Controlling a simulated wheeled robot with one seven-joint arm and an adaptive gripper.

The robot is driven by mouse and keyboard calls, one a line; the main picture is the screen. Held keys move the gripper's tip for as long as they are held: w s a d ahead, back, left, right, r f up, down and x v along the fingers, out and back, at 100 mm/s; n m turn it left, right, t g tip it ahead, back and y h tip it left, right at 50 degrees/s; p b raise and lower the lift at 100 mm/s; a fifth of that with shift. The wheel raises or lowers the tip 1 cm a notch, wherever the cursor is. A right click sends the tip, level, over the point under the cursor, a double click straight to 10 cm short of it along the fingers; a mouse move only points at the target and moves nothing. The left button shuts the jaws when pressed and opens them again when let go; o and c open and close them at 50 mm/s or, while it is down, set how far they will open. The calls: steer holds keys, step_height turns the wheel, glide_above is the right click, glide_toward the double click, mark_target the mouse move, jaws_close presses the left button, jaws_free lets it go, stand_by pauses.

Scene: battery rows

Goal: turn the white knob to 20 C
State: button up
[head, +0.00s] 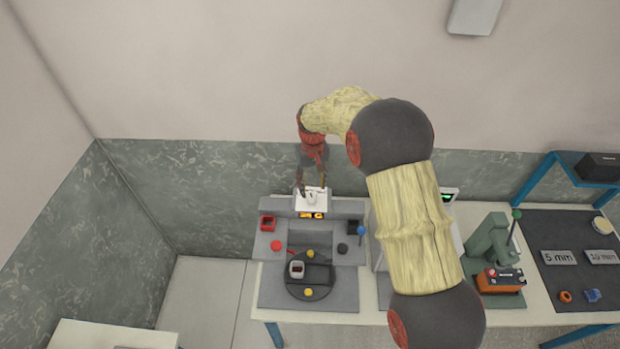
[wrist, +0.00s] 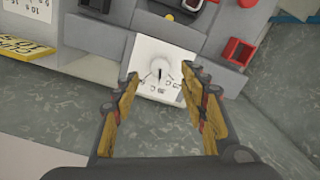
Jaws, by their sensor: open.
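The white knob (wrist: 157,73) sits on a white dial plate (wrist: 150,48) in the wrist view, with a dark pointer mark on it. Small printed marks around the knob are too blurred to read, so I cannot tell its setting. In the head view the white plate (head: 312,206) with the knob (head: 311,198) stands at the back of the grey station. My gripper (wrist: 168,80) is open, with one finger on each side of the plate in the wrist view. The knob lies between the fingers in view; contact is not visible. My gripper (head: 312,188) is above the plate in the head view.
An orange-lit display (head: 311,215) is just in front of the plate. A red bin (head: 267,223), a blue-topped lever (head: 361,231) and a dark round turntable (head: 310,291) stand nearby. A green press (head: 492,250) is to the right. My arm hides part of the table.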

mark_target(312, 197)
steer(key=shift+w+a+r, duration=0.1)
steer(key=shift+w+r, duration=0.35)
steer(key=shift+s+f, duration=0.1)
steer(key=shift+s, duration=0.1)
step_height(312, 197, down, 7)
steer(key=shift+f+p, duration=0.15)
steer(key=shift+p, duration=0.6)
steer(key=shift+c, duration=0.9)
jaws_close()
